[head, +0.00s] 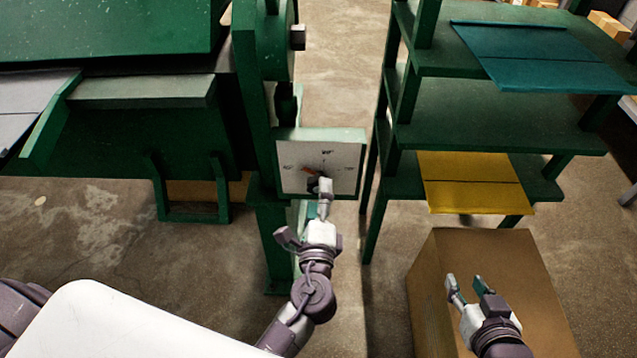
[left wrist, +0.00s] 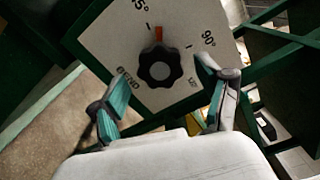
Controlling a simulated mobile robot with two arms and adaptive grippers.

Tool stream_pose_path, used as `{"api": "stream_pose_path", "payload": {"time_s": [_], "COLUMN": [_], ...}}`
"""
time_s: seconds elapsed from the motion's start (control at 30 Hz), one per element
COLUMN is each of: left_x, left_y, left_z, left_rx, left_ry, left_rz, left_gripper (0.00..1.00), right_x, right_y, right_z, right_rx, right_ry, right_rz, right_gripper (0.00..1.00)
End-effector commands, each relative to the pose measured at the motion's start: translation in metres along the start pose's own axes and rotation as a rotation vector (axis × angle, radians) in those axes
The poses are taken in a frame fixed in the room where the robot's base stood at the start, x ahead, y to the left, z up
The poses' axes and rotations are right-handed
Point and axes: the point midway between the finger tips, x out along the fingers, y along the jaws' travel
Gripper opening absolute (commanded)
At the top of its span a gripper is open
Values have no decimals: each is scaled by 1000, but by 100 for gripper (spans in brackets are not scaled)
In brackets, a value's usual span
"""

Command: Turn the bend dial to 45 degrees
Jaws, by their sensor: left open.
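The bend dial is a black lobed knob (left wrist: 160,66) with a red-orange pointer (left wrist: 159,36) on a white plate (left wrist: 185,22). In the left wrist view, the pointer lies just right of a tick below a cut-off label ending in "5°"; "90°" is farther right. In the head view, the plate (head: 345,165) is on a green machine, and the pointer (head: 309,170) aims up-left. My left gripper (head: 323,188) is open in front of the dial, fingers either side of the knob, apparently not touching it. It partly hides the knob. My right gripper (head: 470,285) is open and empty.
A green shelf rack (head: 490,115) with teal (head: 540,55) and yellow (head: 470,180) sheets stands to the right. A cardboard box (head: 440,260) is below my right gripper. A green machine bed (head: 110,130) is at left. Concrete floor shows between machine and rack.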

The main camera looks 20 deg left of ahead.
Motion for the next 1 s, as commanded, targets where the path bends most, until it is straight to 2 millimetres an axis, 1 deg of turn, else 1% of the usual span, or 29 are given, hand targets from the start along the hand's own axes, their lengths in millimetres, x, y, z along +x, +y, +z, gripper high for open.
{"api": "stream_pose_path", "payload": {"time_s": [0.03,0.1,0.2,0.33,0.6,0.87,0.9,0.97,1.0], "left_x": [9,19,28,35,35,35,35,35,35], "left_y": [-1,0,-1,0,0,0,0,0,0], "left_z": [0,0,0,0,0,0,0,0,0], "left_rx": [-2,-1,0,-1,-1,-1,-1,-1,-1], "left_ry": [-2,-1,-1,-1,0,0,0,0,0], "left_rz": [-1,-1,-1,1,1,1,1,1,1], "left_gripper": [77,77,77,77,77,33,27,17,16], "right_x": [0,0,0,0,0,0,-1,-1,-1], "right_y": [0,0,0,1,1,1,1,1,0], "right_z": [1,2,2,3,3,2,2,2,2], "right_rx": [0,0,0,0,0,0,0,0,0], "right_ry": [-4,-9,-13,-15,-14,-12,-12,-12,-11], "right_rz": [1,1,1,1,2,1,1,1,1], "right_gripper": [40,40,40,40,40,40,40,40,40]}}
